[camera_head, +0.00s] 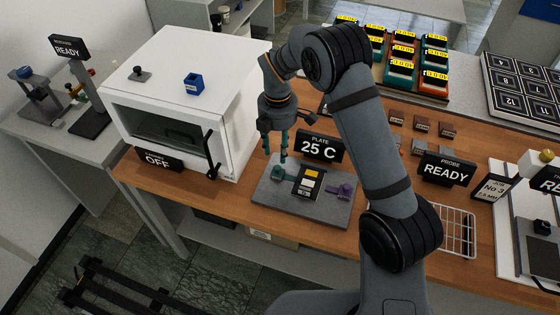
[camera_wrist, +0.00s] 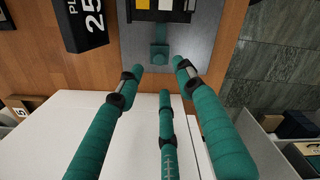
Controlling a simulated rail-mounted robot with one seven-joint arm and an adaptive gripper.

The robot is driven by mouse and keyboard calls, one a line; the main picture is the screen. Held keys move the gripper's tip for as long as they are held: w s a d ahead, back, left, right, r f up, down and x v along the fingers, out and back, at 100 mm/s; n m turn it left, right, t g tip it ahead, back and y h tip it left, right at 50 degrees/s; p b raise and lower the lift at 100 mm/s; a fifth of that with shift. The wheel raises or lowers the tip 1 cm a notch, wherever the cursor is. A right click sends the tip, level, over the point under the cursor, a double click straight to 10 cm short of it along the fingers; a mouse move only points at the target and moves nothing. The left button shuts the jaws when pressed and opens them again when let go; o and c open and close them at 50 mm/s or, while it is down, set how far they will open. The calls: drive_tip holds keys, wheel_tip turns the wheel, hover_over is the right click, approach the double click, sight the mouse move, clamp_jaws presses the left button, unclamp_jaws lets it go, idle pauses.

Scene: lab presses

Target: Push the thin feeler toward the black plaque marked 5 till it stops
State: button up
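A grey base plate (camera_head: 325,208) on the wooden bench carries a black block (camera_head: 307,182) with white and yellow patches. I cannot tell which is the thin feeler, and no marking 5 is readable on the block. My gripper (camera_head: 284,143) has teal fingers and is above the plate's left end. In the wrist view, its fingers (camera_wrist: 160,78) are spread and empty, and the teal tab (camera_wrist: 160,51) is just ahead, apart from them.
A white oven (camera_head: 180,100) stands close left of my gripper. A "25 C" sign (camera_head: 318,147) stands behind the plate and a "PROBE READY" sign (camera_head: 446,169) to the right. A wire rack (camera_head: 458,230) is at the right.

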sight(276, 167)
drive_tip(key=f, duration=0.2)
drive_tip(key=f+p, duration=0.1)
drive_tip(key=f, duration=0.2)
drive_tip(key=f+p, duration=0.1)
drive_tip(key=f, duration=0.1)
drive_tip(key=shift+w+a+f, duration=0.1)
drive_tip(key=shift+a+f, duration=0.15)
drive_tip(key=shift+f, duration=0.15)
drive_tip(key=shift+d, duration=0.15)
drive_tip(key=shift+c, duration=0.7)
drive_tip(key=c, duration=0.7)
drive_tip(key=shift+w+a+f+b, duration=0.15)
drive_tip(key=shift+a+b, duration=0.1)
drive_tip(key=shift+b, duration=0.45)
drive_tip(key=o, duration=0.8)
drive_tip(key=shift+o, duration=0.2)
